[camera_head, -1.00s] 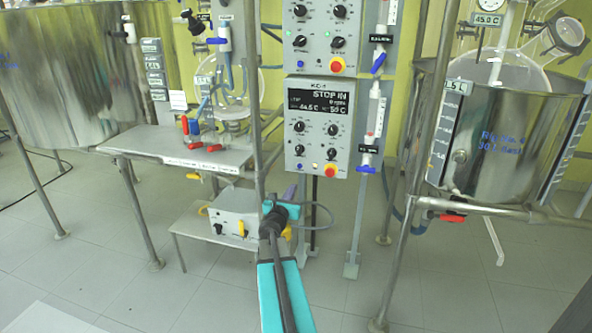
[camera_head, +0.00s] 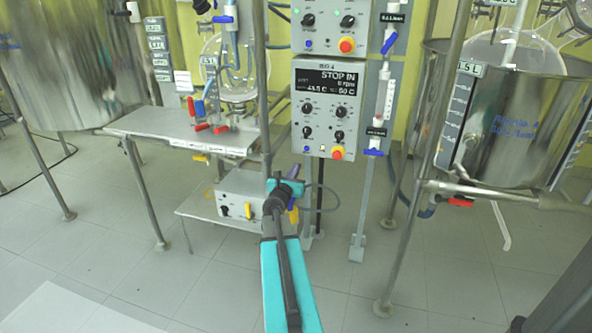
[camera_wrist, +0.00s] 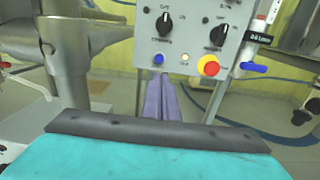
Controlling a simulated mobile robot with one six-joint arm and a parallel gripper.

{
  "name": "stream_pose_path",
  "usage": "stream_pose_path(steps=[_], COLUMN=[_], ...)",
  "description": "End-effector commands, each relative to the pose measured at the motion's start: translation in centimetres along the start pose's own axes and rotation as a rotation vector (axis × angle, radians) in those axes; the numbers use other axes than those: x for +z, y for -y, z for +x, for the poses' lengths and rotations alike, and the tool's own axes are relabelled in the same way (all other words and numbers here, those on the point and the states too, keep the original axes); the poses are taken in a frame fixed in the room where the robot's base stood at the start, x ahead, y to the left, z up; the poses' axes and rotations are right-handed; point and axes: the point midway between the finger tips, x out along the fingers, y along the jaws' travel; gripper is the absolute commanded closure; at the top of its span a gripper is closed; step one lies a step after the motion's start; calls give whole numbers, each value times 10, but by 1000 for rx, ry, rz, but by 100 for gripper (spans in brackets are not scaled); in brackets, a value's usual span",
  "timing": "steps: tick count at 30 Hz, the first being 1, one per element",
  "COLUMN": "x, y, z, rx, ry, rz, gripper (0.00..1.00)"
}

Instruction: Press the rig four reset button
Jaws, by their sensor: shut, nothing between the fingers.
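The grey control box labelled rig 4 (camera_head: 352,120) hangs below another similar box in the head view. Along its bottom edge are a blue button (camera_head: 306,149), a small pale button (camera_head: 320,150) and a red knob on a yellow collar (camera_head: 337,153). The wrist view shows the same blue button (camera_wrist: 159,59), small lit button (camera_wrist: 185,57) and red knob (camera_wrist: 208,66). I cannot read which is labelled reset. My gripper (camera_wrist: 161,80) has purple fingers, shut and empty. In the wrist view the tips appear just below the blue button; contact is not visible.
A blue-handled valve (camera_head: 373,152) sits right of the box. A steel vessel (camera_head: 517,130) in a pipe frame stands right. A steel bench (camera_head: 180,128) with glassware is left, with a low grey unit (camera_head: 236,200) below. Open tiled floor lies in front.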

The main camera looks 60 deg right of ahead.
Motion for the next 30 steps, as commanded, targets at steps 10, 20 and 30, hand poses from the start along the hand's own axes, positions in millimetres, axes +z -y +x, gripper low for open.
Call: stream_pose_path(steps=[10, 20, 30], x=[0, 0, -1], y=[0, 0, 2], z=[35, 66, 98], rx=[-1, -1, -3], ry=[0, 0, 0], rz=[0, 0, 0], gripper=[100, 100, 100])
